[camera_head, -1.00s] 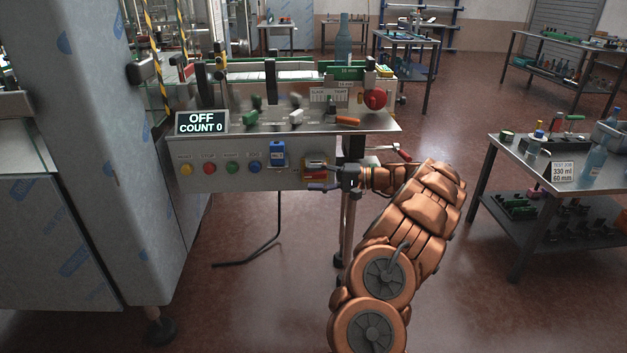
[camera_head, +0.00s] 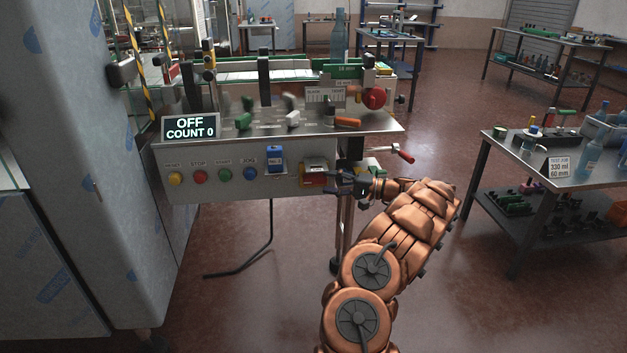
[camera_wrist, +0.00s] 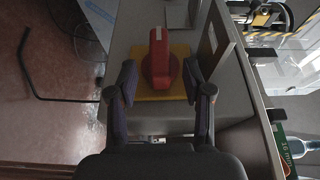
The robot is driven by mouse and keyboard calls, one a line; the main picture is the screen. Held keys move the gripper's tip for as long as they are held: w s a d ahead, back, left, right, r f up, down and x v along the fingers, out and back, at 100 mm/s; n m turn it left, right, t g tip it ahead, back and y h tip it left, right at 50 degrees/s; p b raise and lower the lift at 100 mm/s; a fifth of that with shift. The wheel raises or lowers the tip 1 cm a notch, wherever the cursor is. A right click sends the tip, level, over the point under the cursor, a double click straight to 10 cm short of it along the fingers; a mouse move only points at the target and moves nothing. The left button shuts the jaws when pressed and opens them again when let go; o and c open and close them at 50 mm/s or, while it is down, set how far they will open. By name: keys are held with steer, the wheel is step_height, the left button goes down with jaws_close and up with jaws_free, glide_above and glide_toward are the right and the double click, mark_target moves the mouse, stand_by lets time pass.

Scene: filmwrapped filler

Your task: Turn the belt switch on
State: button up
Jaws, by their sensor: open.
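A red rotary knob (camera_wrist: 160,62) on a yellow plate (camera_wrist: 178,52) is the switch in front of my gripper. In the head view the red and yellow switch (camera_head: 313,181) sits at the right end of the machine's front panel (camera_head: 225,195). In the wrist view the knob stands upright with a pale mark near its top. My gripper (camera_wrist: 160,78) is open, with one finger on each side of the knob. Small gaps seem to show between fingers and knob; contact is hard to tell. In the head view my gripper (camera_head: 338,183) is just right of the switch. The display (camera_head: 190,127) reads OFF, COUNT 0.
Yellow, red, green and blue push buttons (camera_head: 200,177) and a blue box (camera_head: 275,158) lie left of the switch. A red-handled crank (camera_head: 405,154) sticks out at the right. A side table (camera_head: 535,160) stands further right. Floor between is clear.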

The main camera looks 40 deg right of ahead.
mark_target(315, 180)
steer(key=x, duration=0.5)
steer(key=shift+w, duration=0.1)
jaws_close()
stand_by(0.3)
